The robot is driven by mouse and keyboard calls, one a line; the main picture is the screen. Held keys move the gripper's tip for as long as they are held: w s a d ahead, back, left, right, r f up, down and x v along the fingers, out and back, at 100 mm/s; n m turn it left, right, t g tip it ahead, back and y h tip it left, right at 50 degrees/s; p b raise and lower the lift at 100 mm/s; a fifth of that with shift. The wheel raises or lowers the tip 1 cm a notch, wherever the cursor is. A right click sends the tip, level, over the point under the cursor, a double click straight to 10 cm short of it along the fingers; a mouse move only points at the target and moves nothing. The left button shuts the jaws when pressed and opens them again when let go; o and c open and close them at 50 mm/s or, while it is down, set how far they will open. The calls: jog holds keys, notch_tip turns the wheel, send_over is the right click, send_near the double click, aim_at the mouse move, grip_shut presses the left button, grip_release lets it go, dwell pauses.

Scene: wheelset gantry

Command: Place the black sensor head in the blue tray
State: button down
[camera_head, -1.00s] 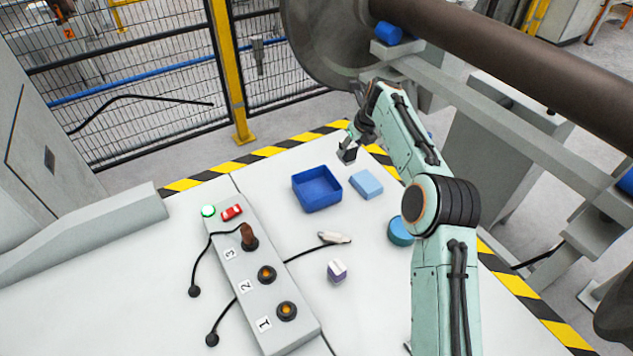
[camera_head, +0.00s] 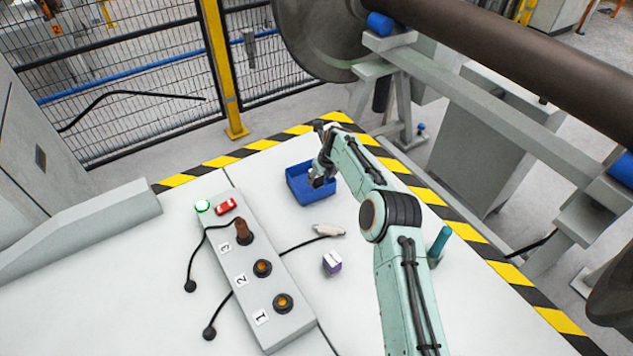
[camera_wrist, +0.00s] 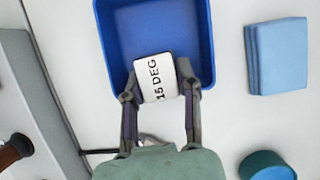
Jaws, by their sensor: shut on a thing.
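The blue tray (camera_head: 302,190) stands open on the white table; it fills the top middle of the wrist view (camera_wrist: 205,30). My gripper (camera_wrist: 164,88) is shut on a small block with a dark edge, taken to be the black sensor head (camera_wrist: 156,80), whose white top label reads "15 DEG". The block is over the near part of the tray, inside its outline. In the head view my gripper (camera_head: 318,180) is at the tray's right side and hides part of it. I cannot tell whether the block touches the tray floor.
A grey numbered panel (camera_head: 255,275) stands left.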

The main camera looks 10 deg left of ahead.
aim_at(317, 184)
jog(key=shift+f, duration=1.4)
jog(key=shift+f, duration=0.15)
jog(key=c, duration=0.8)
grip_release()
jog(key=v, duration=1.2)
jog(key=shift+r, duration=0.3)
